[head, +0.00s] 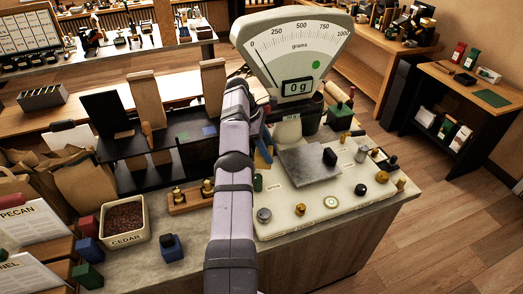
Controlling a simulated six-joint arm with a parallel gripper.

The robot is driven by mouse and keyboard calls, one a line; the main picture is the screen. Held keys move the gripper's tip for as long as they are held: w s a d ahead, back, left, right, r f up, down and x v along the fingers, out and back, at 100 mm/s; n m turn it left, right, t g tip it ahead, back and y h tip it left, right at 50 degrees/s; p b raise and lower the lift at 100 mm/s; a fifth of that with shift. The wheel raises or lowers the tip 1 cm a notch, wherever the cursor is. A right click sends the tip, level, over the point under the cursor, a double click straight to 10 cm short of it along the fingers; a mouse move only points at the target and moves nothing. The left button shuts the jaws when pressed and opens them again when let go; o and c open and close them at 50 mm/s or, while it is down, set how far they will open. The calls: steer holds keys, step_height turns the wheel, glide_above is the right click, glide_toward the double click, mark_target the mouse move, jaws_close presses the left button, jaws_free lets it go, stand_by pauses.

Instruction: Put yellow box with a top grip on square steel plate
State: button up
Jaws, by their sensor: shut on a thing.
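The square steel plate (304,174) lies on the pale counter scale, right of my arm, in the head view. A small black block (330,157) stands at its right side. A yellow piece (263,158), likely the yellow box, shows just right of my arm and left of the plate, close to the plate's left edge. My gripper (265,142) is mostly hidden behind my arm and appears shut on this yellow box. The box's top grip is hidden, and I cannot tell whether its bottom touches anything.
The scale's dial head (297,50) rises behind the plate; its display reads 0 g. Several small weights and knobs stand on the scale's pale top (290,200). A blue box (172,247), a cedar bin (125,222) and a wooden weight rack (190,199) stand left of my arm.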

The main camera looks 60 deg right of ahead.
steer(key=s+d, duration=0.2)
steer(key=s, duration=0.4)
steer(key=s+d+r+p, duration=0.1)
steer(key=s+d, duration=0.2)
steer(key=s, duration=0.4)
steer(key=shift+s+d+r+n, duration=0.2)
steer(key=shift+d+r+n, duration=0.05)
steer(key=shift+d+n, duration=0.05)
steer(key=shift+f, duration=0.2)
glide_above(305, 175)
steer(key=shift+s+f, duration=0.1)
steer(key=shift+f, duration=2.7)
steer(key=shift+f, duration=0.5)
steer(key=o, duration=1.6)
steer(key=shift+c, duration=0.2)
steer(key=shift+r, duration=0.1)
